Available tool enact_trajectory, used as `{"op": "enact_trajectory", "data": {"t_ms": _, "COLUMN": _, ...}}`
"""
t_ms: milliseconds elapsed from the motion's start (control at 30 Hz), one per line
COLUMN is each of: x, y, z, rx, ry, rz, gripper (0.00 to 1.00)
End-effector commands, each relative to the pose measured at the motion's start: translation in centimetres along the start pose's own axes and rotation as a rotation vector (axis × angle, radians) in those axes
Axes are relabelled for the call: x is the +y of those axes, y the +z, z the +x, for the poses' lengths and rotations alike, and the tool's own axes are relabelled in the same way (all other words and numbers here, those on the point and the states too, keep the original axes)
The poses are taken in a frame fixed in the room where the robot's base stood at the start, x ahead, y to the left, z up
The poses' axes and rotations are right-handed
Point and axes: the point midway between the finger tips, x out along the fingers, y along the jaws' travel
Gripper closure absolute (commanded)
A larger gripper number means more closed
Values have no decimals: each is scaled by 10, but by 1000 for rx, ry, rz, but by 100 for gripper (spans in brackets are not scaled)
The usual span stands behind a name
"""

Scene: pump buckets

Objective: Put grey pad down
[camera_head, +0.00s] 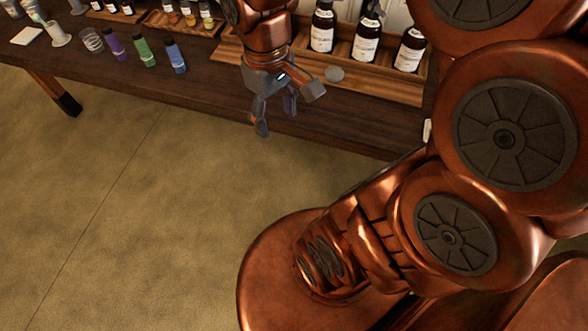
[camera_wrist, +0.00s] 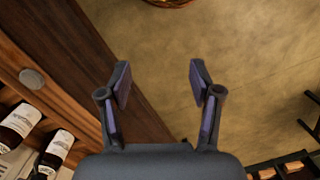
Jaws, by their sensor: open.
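The grey pad (camera_head: 334,74) is a small round flat disc. It lies on the wooden tray (camera_head: 384,88) on the dark table, in front of the dark bottles. In the wrist view the pad (camera_wrist: 31,78) is at the left, on the tray's wood, apart from my fingers. My gripper (camera_head: 282,108) is open and empty, with its fingers spread, near the table's front edge and to the left of the pad. In the wrist view my open gripper (camera_wrist: 160,80) has only the table edge and floor between and beyond its fingers.
Dark bottles with white labels (camera_head: 366,42) stand in the tray. Purple (camera_head: 115,45), green (camera_head: 145,50) and blue (camera_head: 175,56) small bottles stand on the table (camera_head: 205,88) to the left, beside a clear glass (camera_head: 91,40). The floor (camera_head: 130,170) in front is clear.

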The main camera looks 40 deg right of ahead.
Motion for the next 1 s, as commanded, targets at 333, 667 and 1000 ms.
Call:
{"op": "enact_trajectory", "data": {"t_ms": 333, "x": -50, "y": 80, "z": 39, "rx": -61, "ry": 10, "rz": 165, "gripper": 36}}
{"op": "enact_trajectory", "data": {"t_ms": 667, "x": -54, "y": 90, "z": 45, "rx": -68, "ry": 9, "rz": 195, "gripper": 36}}
{"op": "enact_trajectory", "data": {"t_ms": 1000, "x": -55, "y": 92, "z": 27, "rx": -66, "ry": 9, "rz": 194, "gripper": 36}}
